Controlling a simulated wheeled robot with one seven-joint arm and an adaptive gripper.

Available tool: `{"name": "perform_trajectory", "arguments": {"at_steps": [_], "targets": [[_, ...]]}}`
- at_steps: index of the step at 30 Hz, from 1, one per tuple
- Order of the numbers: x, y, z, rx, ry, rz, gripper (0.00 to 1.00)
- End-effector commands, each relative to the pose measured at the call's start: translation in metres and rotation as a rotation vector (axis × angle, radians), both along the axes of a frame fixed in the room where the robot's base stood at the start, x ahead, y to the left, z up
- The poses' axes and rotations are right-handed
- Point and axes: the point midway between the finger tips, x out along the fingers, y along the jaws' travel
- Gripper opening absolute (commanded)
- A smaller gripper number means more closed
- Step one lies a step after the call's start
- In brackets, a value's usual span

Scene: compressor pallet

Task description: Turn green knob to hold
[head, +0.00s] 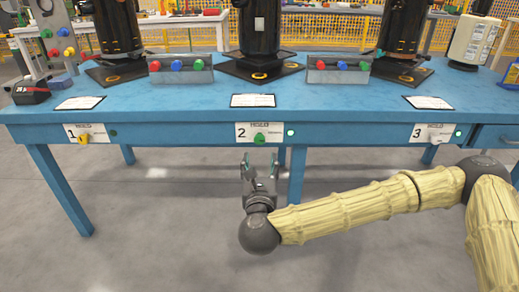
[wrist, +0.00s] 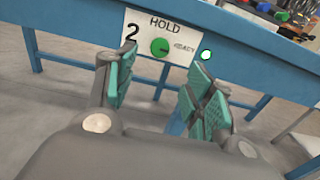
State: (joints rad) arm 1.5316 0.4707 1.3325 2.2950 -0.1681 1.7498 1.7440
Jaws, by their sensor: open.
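The green knob (head: 259,138) sits on the white panel (head: 245,127) numbered 2, on the front edge of the blue table. A lit indicator (wrist: 206,55) is right of the panel. My gripper (head: 260,160) is open and empty, in front of and just below the panel. In the wrist view the teal fingers of my gripper (wrist: 160,82) are apart, with the knob showing beyond the gap.
A yellow knob (head: 83,139) on panel 1 and a pale knob (head: 435,136) on panel 3 are on the same edge. The blue table (head: 190,116) bears black cylinders, papers and trays of coloured knobs. A table leg (head: 297,172) stands behind my gripper.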

Motion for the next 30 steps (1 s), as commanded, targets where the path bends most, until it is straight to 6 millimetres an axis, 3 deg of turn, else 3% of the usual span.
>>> {"name": "perform_trajectory", "arguments": {"at_steps": [18,30], "targets": [[0.087,0.008,-0.002,-0.003,-0.001,0.000,0.53],[0.102,0.010,0.000,-0.004,0.001,0.002,0.53]]}}
